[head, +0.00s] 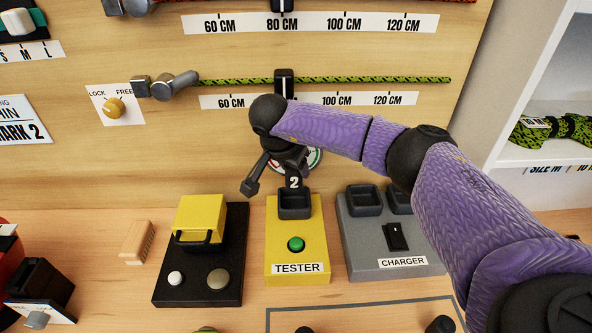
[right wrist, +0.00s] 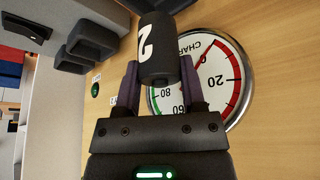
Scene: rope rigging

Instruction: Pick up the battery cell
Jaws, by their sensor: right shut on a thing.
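The battery cell (head: 294,182) is a dark cylinder with a white "2". It is upright just above or at the mouth of the dark socket (head: 295,204) on the yellow tester (head: 283,262); I cannot tell whether its lower end is inside. My right gripper (head: 291,168) is shut on the cell from behind. In the right wrist view the cell (right wrist: 158,50) sits between the two fingers of my right gripper (right wrist: 160,78). The tester has a green button (head: 296,244). My left gripper is not in view.
A grey charger (head: 390,268) with dark sockets and a switch stands right of the tester. A black base with a yellow box (head: 200,220) stands left, with a wooden block (head: 137,241) beyond it. A round gauge (right wrist: 215,75) is on the wall behind the gripper.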

